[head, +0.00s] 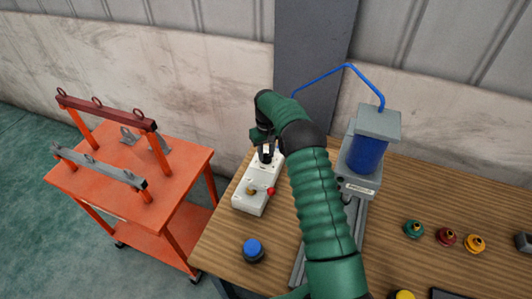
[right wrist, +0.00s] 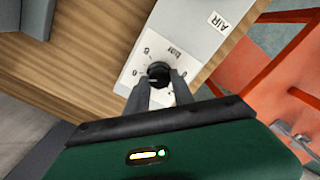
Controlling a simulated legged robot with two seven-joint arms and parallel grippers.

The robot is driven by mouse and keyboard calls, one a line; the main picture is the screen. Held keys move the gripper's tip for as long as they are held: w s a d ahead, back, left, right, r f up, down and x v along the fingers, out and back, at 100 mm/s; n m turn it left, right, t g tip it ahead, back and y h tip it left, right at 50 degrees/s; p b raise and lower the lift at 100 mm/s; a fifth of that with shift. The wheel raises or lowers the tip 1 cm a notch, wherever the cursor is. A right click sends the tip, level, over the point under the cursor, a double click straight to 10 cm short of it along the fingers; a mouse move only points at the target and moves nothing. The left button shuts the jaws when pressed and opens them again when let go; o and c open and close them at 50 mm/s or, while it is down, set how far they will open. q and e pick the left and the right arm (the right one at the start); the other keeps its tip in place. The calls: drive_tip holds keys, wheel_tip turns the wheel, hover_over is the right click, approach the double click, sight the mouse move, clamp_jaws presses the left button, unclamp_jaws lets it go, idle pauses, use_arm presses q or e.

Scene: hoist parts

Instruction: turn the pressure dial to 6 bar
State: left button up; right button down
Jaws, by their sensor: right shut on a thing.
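The white control box (head: 249,200) stands on the wooden table, left of my right arm. It also shows in the right wrist view (right wrist: 187,33), with an AIR label. The pressure dial has a black round knob (right wrist: 158,72) on a white scale plate with "bar" and small numbers around it. My right gripper (right wrist: 160,84) has its two fingers shut on the knob, one on each side. In the head view the right gripper (head: 266,153) is at the box's far end and mostly hides the dial. I cannot tell which number the dial points at. My left gripper is out of view.
The box has a red button (head: 271,191) and a brass-coloured part (head: 250,191). A blue-topped knob (head: 253,249) stands near the table's left edge. A blue cylinder unit (head: 367,153) with a hose stands right of my arm. An orange cart (head: 180,160) is at left.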

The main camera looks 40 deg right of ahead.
sight(267, 155)
drive_tip(key=shift+s+a+f, duration=0.1)
drive_tip(key=shift+s+f, duration=0.15)
drive_tip(key=shift+f, duration=0.05)
drive_tip(key=c, duration=1.1)
unclamp_jaws()
drive_tip(key=shift+r, duration=0.15)
drive_tip(key=shift+w, duration=0.15)
drive_tip(key=r, duration=1.6)
drive_tip(key=shift+w+d+r, duration=0.1)
drive_tip(key=shift+d+r, duration=0.1)
drive_tip(key=shift+r, duration=0.1)
